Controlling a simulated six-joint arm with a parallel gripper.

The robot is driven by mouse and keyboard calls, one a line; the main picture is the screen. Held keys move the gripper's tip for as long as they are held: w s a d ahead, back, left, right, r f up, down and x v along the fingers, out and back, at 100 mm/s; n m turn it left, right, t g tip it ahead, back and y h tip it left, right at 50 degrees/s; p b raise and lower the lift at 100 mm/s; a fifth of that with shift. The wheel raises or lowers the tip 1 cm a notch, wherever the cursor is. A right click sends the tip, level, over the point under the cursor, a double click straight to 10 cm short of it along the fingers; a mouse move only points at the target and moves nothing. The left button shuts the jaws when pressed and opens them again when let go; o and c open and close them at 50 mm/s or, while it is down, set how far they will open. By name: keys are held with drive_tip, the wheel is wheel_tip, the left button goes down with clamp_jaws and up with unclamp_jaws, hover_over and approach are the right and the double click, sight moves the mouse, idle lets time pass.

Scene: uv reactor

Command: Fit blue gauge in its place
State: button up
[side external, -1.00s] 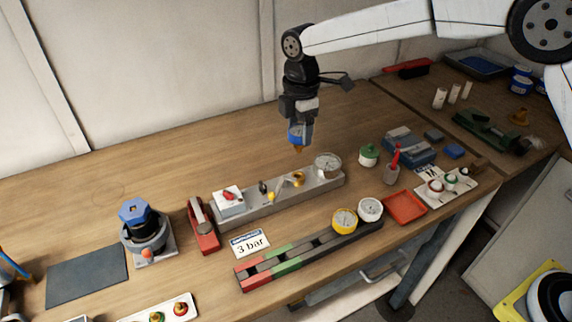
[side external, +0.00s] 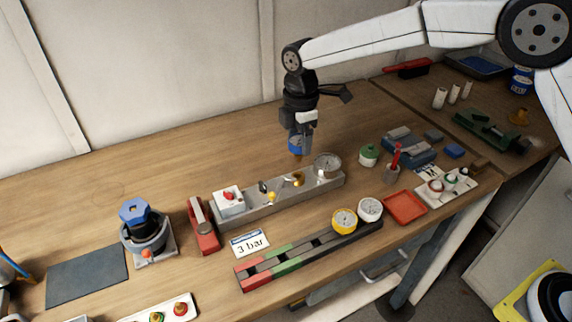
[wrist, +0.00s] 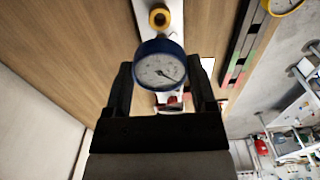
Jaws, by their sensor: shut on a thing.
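The blue gauge (side external: 294,144) is held in my gripper (side external: 298,140), with its brass stem pointing down. In the wrist view its dial (wrist: 159,72) faces the camera between the two dark fingers. The gauge hangs just above and behind the grey manifold block (side external: 240,214). The block bears a brass fitting (side external: 298,178), a silver gauge (side external: 327,164), a yellow knob and a white box with a red switch. In the wrist view a round brass fitting (wrist: 159,17) shows beyond the gauge. I cannot tell whether the stem touches anything.
A dark rack (side external: 312,255) with red and green sections holds a yellow gauge (side external: 344,221) and a white gauge (side external: 369,209) in front of the block. A red tray (side external: 404,207) and a green-topped jar (side external: 369,155) stand to the right. Bare table lies behind the block.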

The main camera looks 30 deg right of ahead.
sight(299, 160)
drive_tip(key=shift+f, duration=1.6)
drive_tip(key=shift+f, duration=1.5)
idle(0.9)
drive_tip(key=o, duration=1.1)
drive_tip(key=shift+r, duration=0.1)
drive_tip(key=shift+r, duration=3.8)
drive_tip(key=shift+s+d+m, duration=0.25)
drive_tip(key=shift+d+m, duration=0.05)
drive_tip(key=shift+d, duration=0.2)
drive_tip(key=s+d+f+m+t, duration=0.1)
drive_tip(key=s+d+m, duration=0.4)
drive_tip(key=s, duration=0.2)
drive_tip(key=s+d+f+m, duration=0.2)
drive_tip(key=s+d+m, duration=0.4)
drive_tip(key=s, duration=0.2)
drive_tip(key=s+d+f+m+t, duration=0.1)
drive_tip(key=s+d+f+m, duration=0.1)
drive_tip(key=s+d+m, duration=0.4)
drive_tip(key=shift+s+d+t, duration=0.25)
drive_tip(key=shift+s+t, duration=0.05)
drive_tip(key=shift+s, duration=0.65)
